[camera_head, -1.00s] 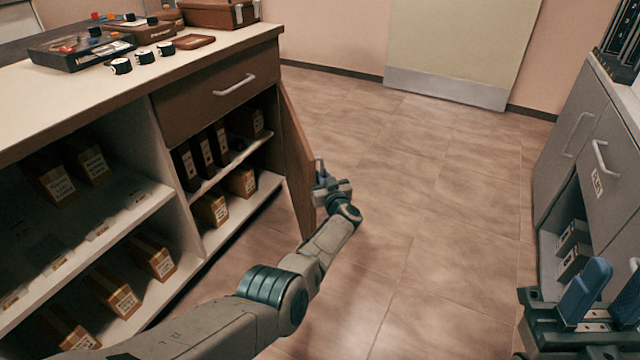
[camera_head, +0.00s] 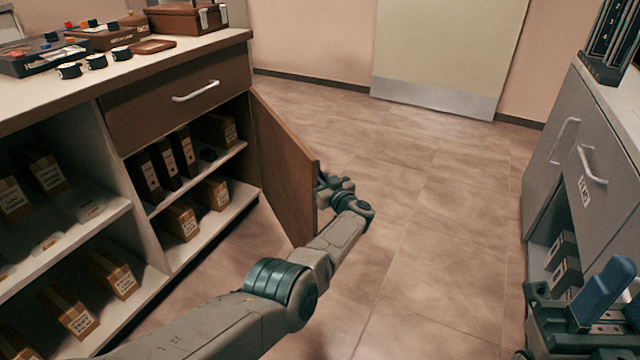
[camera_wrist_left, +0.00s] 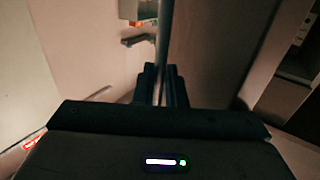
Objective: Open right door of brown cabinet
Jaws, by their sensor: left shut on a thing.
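The brown cabinet (camera_head: 175,108) stands at the left in the head view. Its right door (camera_head: 283,168) is swung well out from the shelves, with its brown face turned toward me. My left gripper (camera_head: 326,184) is at the door's free edge and shut on it; the head view partly hides the fingers. In the left wrist view the fingers (camera_wrist_left: 160,88) close around a thin upright edge. My right gripper (camera_head: 612,300) is at the lower right, cut off by the frame, with one blue finger clear to see.
Brown boxes and binders (camera_head: 175,160) sit on the open shelves. A grey cabinet (camera_head: 585,160) stands at the right. The tiled floor (camera_head: 420,200) between is clear.

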